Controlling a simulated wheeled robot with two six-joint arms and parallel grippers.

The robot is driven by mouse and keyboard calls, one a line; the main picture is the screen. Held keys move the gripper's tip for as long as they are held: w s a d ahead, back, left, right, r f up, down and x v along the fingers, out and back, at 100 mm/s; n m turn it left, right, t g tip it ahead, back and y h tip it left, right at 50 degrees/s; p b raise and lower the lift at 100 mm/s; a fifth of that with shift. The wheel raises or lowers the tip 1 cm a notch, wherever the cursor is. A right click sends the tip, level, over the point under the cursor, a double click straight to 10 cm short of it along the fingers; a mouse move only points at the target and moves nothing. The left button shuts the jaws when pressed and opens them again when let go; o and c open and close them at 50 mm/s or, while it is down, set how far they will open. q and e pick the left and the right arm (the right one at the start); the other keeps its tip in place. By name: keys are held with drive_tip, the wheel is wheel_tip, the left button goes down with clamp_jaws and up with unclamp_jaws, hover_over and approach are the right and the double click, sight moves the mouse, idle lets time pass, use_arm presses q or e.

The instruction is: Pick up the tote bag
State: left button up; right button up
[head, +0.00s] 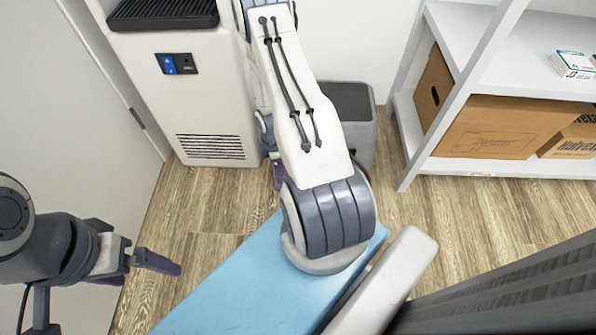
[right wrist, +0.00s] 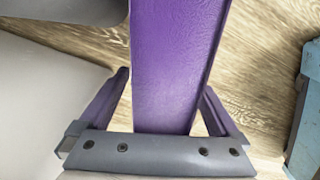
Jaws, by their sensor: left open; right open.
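A flat, upright purple piece (right wrist: 170,60), which looks like part of the tote bag, fills the middle of the right wrist view. My right gripper (right wrist: 165,80) is open, with one finger on either side of this piece. I cannot tell how deep the piece sits between the fingers. In the head view my own arm hides most of that spot; only a small purple bit (head: 279,176) shows beside it, and I cannot tell whether it is bag or finger. My left gripper (head: 150,266) is open and empty at the lower left.
A blue surface (head: 235,293) lies below my arm. A white machine (head: 205,105) with a vent stands at the back left, beside a grey bin (head: 362,140). A white shelf (head: 462,167) with cardboard boxes (head: 500,127) is at the right. Wood floor (head: 455,215) is free before it.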

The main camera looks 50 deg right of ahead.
drive_tip(key=shift+c, duration=0.3)
clamp_jaws()
drive_tip(key=shift+r, duration=0.1)
